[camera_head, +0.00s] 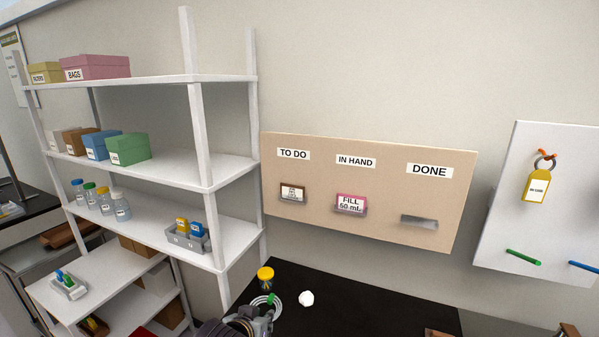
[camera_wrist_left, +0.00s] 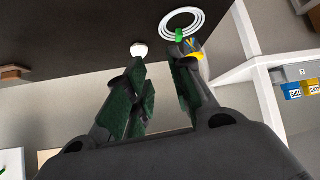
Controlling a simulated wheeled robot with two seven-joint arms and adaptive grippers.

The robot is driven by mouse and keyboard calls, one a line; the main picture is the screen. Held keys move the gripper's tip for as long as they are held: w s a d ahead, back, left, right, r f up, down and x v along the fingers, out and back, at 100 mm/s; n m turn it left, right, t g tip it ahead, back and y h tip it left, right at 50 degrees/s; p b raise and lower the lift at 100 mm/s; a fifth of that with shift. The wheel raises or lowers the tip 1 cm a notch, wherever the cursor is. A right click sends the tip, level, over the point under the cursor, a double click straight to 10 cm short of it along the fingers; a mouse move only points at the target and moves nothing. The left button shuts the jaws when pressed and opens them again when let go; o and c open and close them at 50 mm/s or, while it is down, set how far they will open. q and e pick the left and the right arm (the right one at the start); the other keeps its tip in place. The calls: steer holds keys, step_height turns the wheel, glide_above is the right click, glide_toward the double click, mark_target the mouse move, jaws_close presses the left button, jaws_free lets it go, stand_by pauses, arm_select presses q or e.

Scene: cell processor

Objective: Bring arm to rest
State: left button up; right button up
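My left gripper (camera_head: 245,322) shows at the bottom edge of the head view, over the front left of the black bench. In the left wrist view its two dark green-padded fingers (camera_wrist_left: 162,72) stand apart, with nothing between them. A white coil of tubing with a green clip (camera_wrist_left: 194,13) lies on the bench beyond the fingertips. In the head view the coil (camera_head: 258,301) is partly hidden by the gripper. My right gripper is in neither view.
A white shelf rack (camera_head: 233,255) rises at the left. A TO DO / IN HAND / DONE board (camera_head: 385,180) is on the wall behind. The middle of the bench is clear.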

arm_select(q)
steer(key=s+a+f+g, duration=0.1)
steer(key=s+a+f, duration=0.1)
steer(key=s+f, duration=0.1)
steer(key=s+a+f+g, duration=0.1)
steer(key=s+a+f, duration=0.1)
steer(key=s, duration=0.1)
steer(key=s+a+f+g+y, duration=0.1)
steer(key=s+a+f, duration=0.2)
steer(key=shift+a+f, duration=0.1)
steer(key=shift+f, duration=0.25)
steer(key=s+a+f+g, duration=0.3)
steer(key=s+a+f, duration=0.25)
steer(key=s, duration=0.35)
steer(key=s+f+g+b, duration=0.1)
steer(key=s+f, duration=0.2)
steer(key=f, duration=3.1)
steer(key=s+a+f, duration=0.2)
steer(key=s+f, duration=0.8)
steer(key=s, duration=0.1)
steer(key=s+a+f+g+y+b, duration=0.1)
steer(key=s+a+f, duration=0.1)
steer(key=s+f, duration=0.8)
steer(key=shift+s+a+f+m, duration=0.15)
steer(key=shift+s+f+m, duration=0.2)
steer(key=shift+s, duration=0.3)
steer(key=shift+o, duration=0.3)
